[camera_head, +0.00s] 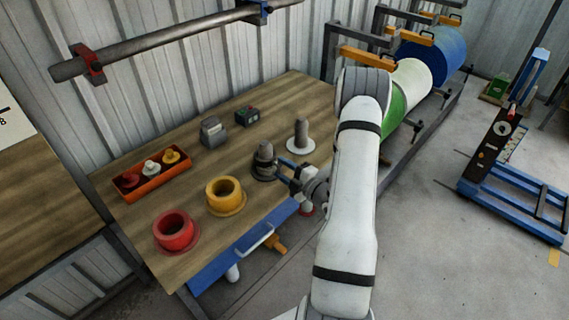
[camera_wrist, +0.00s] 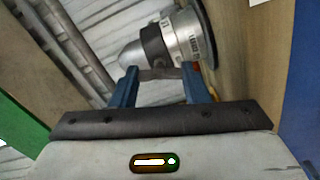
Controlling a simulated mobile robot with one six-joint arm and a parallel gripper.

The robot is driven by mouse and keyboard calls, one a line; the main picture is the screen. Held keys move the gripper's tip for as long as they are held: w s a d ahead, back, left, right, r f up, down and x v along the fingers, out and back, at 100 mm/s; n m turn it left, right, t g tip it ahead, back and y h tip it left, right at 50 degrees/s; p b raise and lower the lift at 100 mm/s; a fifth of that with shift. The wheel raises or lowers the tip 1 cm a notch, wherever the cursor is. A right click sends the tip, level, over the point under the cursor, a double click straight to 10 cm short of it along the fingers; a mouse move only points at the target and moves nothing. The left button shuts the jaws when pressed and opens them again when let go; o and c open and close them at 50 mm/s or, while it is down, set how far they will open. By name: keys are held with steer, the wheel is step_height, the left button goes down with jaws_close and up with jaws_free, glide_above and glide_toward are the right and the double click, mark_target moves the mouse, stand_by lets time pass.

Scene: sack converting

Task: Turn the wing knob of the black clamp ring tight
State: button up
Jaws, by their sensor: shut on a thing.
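The black clamp ring (camera_wrist: 154,47) sits around a grey metal spindle (camera_wrist: 185,40) in the wrist view. In the head view the spindle (camera_head: 265,152) stands upright on the table, with the dark ring around it. My gripper (camera_head: 284,168) reaches it from the right at a low height. In the wrist view its two blue fingers (camera_wrist: 160,78) are shut on a small grey wing knob (camera_wrist: 160,74) at the ring's near side. The fingertips hide the knob's ends. I cannot tell how tight the ring is.
A white-based post (camera_head: 299,142) stands close behind my gripper. A yellow flanged collar (camera_head: 225,196), a red one (camera_head: 175,232) and an orange tray (camera_head: 135,190) of small parts are to the left. Rolls on a rack (camera_head: 440,55) are beyond my arm.

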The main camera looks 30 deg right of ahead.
steer(key=m+p, duration=0.3)
steer(key=m, duration=0.2)
steer(key=shift+r+m, duration=0.1)
steer(key=shift+m, duration=0.2)
steer(key=shift+m+p, duration=1.2)
steer(key=shift+m, duration=1.1)
steer(key=o, duration=1)
steer(key=b+v, duration=0.1)
steer(key=v, duration=0.6)
steer(key=shift+s+d+b, duration=0.15)
steer(key=shift+s+b, duration=0.2)
steer(key=shift+b, duration=0.05)
